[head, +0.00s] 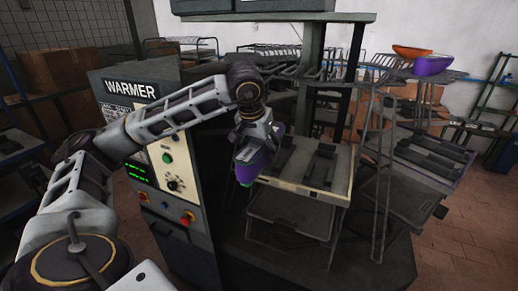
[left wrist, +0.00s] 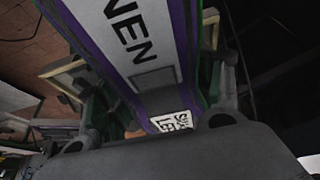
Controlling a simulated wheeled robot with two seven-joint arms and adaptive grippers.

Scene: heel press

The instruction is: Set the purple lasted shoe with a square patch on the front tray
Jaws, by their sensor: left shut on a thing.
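My left gripper (head: 252,150) is shut on a purple shoe (head: 257,166), which hangs tilted in front of the warmer's right side. In the left wrist view the shoe (left wrist: 150,50) fills the space between the fingers. It shows a pale band with dark letters, a grey square patch (left wrist: 155,78) and a small white printed label (left wrist: 172,122). The tray (head: 300,183) with a light front edge and dark fixtures is just right of the shoe, which overlaps its left edge in the picture. I cannot tell whether they touch. My right gripper is not in view.
The warmer cabinet (head: 190,215) with knobs and buttons stands left of the tray. A lower shelf (head: 290,215) sits beneath it. Wire racks on the right carry a purple shoe (head: 432,66) and an orange one (head: 411,51). Another tray (head: 436,150) stands at right.

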